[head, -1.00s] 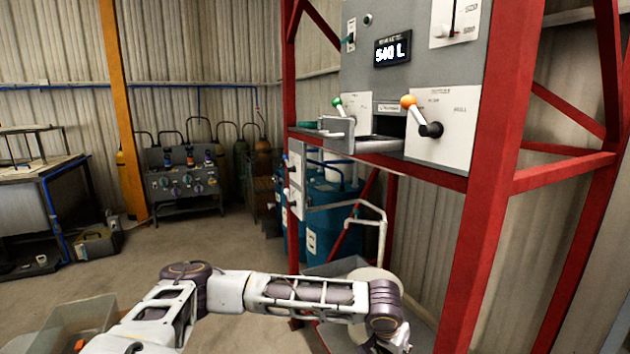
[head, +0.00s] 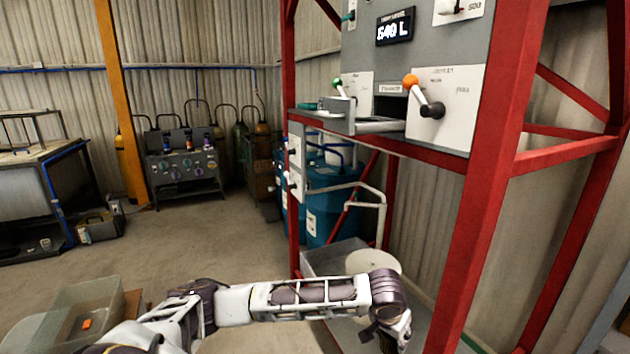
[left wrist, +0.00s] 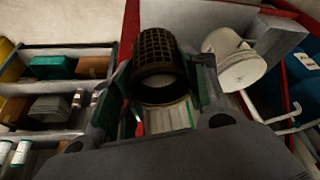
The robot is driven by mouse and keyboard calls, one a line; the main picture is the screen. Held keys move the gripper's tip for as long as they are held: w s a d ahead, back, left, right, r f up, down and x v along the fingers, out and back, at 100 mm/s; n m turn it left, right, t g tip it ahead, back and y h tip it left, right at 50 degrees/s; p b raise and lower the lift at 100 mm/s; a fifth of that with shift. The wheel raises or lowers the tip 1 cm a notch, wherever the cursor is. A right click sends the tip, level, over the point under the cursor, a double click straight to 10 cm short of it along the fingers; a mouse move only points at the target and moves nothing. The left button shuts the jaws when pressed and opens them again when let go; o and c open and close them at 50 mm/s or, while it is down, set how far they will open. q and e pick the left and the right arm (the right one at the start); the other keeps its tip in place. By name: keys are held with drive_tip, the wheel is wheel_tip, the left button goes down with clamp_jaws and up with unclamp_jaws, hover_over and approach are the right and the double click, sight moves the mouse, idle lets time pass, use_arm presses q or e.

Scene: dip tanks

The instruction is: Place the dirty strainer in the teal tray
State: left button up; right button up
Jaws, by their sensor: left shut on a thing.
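The dirty strainer (left wrist: 158,60), a dark brownish mesh basket with a solid rim, shows in the left wrist view. My left gripper (left wrist: 166,84) is shut on it, with a finger on either side. In the head view my left arm reaches across the bottom to the right; its wrist hangs low beside the red frame, and the strainer cannot be made out there. A teal box-like thing (left wrist: 52,67) sits on a shelf in the left wrist view; I cannot tell whether it is the teal tray. My right gripper is out of view.
A red steel frame (head: 474,200) with a grey lever panel (head: 440,110) stands close on the right. A round white lid or drum (head: 373,262) is behind my left wrist. Blue drums (head: 325,205) stand behind. A clear bin (head: 85,300) is at lower left. Mid-floor is open.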

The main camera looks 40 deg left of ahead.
sight(387, 343)
use_arm(q)
drive_tip(key=shift+s+a+f, duration=0.1)
drive_tip(key=shift+a+f, duration=0.05)
drive_tip(key=shift+a, duration=0.15)
drive_tip(key=shift+a, duration=0.15)
drive_tip(key=shift+f, duration=0.25)
drive_tip(key=shift+f+b, duration=1.3)
drive_tip(key=shift+b, duration=0.3)
drive_tip(key=shift+f+b, duration=0.45)
